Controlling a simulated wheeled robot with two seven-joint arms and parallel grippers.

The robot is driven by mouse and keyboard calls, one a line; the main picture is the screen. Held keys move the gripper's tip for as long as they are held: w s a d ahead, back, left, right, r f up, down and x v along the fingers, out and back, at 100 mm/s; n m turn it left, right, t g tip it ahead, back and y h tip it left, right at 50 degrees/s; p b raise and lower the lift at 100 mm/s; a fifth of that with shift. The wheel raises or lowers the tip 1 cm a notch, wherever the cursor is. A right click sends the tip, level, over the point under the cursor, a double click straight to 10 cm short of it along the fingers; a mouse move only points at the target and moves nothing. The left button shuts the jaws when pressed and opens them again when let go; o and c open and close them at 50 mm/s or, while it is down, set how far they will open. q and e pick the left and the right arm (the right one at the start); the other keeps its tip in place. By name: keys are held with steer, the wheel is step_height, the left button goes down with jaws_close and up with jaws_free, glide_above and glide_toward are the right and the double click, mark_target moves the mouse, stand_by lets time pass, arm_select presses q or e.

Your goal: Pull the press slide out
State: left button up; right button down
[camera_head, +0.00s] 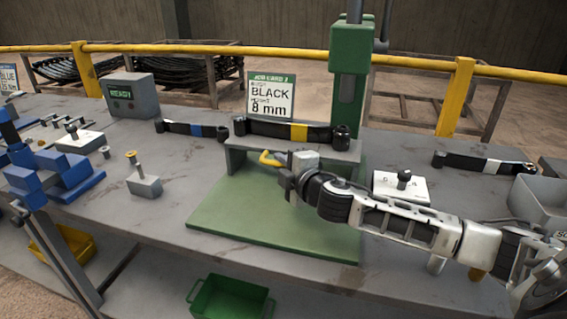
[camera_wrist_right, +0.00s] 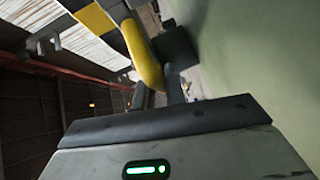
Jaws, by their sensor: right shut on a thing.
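The press has a green column (camera_head: 350,62) and a green base plate (camera_head: 235,215). The grey press slide (camera_head: 345,152) stands at the plate's back edge and bears a black leaf spring with a yellow band (camera_head: 299,132). A yellow handle (camera_head: 268,159) is at the slide's front; it also shows in the right wrist view (camera_wrist_right: 143,55). My right gripper (camera_head: 280,164) is shut on the yellow handle, with its arm reaching in from the right over the plate. Its fingertips are partly hidden. My left gripper is not in view.
A sign reading 8 mm (camera_head: 271,97) and a READY box (camera_head: 132,97) stand behind. A spring with a blue band (camera_head: 190,130) lies left, one with a white band (camera_head: 485,162) right. The front of the green plate is clear.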

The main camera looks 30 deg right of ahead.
arm_select(q)
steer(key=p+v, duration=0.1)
steer(key=p, duration=0.1)
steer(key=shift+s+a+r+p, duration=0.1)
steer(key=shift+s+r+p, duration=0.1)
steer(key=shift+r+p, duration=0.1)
arm_select(e)
steer(key=s+a, duration=1.1)
steer(key=a, duration=0.2)
steer(key=shift+f, duration=0.15)
steer(key=c, duration=1.5)
jaws_free()
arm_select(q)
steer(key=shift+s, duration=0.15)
arm_select(e)
steer(key=shift+o, duration=0.2)
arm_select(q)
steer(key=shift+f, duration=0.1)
arm_select(e)
steer(key=shift+s, duration=0.15)
